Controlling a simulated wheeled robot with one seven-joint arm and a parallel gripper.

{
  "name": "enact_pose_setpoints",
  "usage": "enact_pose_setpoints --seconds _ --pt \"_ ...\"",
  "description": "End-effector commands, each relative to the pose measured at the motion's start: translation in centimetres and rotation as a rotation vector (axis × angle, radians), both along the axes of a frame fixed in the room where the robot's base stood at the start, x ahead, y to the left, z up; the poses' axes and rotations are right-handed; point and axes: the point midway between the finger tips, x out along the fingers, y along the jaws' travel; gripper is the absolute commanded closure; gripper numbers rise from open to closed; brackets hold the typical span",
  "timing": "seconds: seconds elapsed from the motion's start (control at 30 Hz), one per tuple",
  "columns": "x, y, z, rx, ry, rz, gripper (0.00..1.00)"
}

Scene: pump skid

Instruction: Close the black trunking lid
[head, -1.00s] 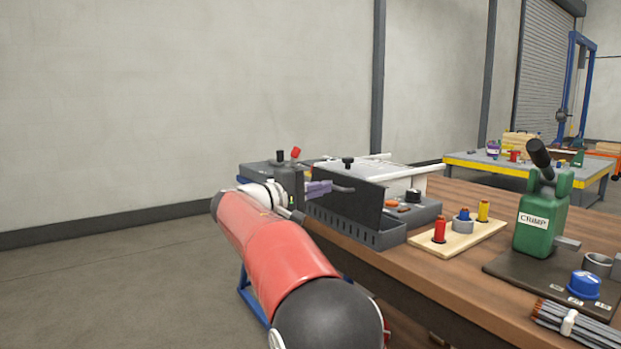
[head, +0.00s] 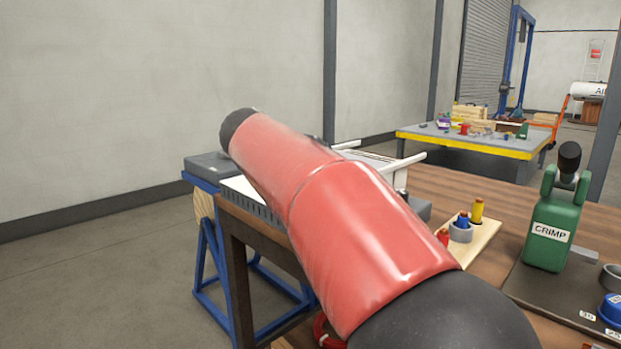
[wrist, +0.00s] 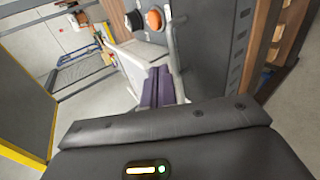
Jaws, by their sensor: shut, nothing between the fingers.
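The trunking (head: 255,209) is a grey slotted channel along the left edge of the bench in the head view, mostly covered by my red arm. Its slotted side also shows in the wrist view (wrist: 240,50). Beside the slots there lies a broad dark panel that looks like the black lid (wrist: 208,38). It appears folded down over the channel, but I cannot tell whether it is fully flat. My gripper (wrist: 157,85) has purple fingers, shut and empty, to the left of the panel. Whether they touch it is unclear. My gripper is hidden in the head view.
A black knob (wrist: 133,20) and an orange knob (wrist: 154,20) are near the fingers. White rails (head: 402,161) stand behind my arm. Open floor lies left of the bench.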

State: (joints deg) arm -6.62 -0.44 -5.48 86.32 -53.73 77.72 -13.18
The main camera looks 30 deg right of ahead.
Motion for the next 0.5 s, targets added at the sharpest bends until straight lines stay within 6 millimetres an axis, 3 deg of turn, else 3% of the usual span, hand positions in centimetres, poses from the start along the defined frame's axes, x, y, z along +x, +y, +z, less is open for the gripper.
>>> enact_pose_setpoints --seconds 0.5 --pt "0.7 -3.0 -1.6 -0.001 -0.001 -0.001 1.0"
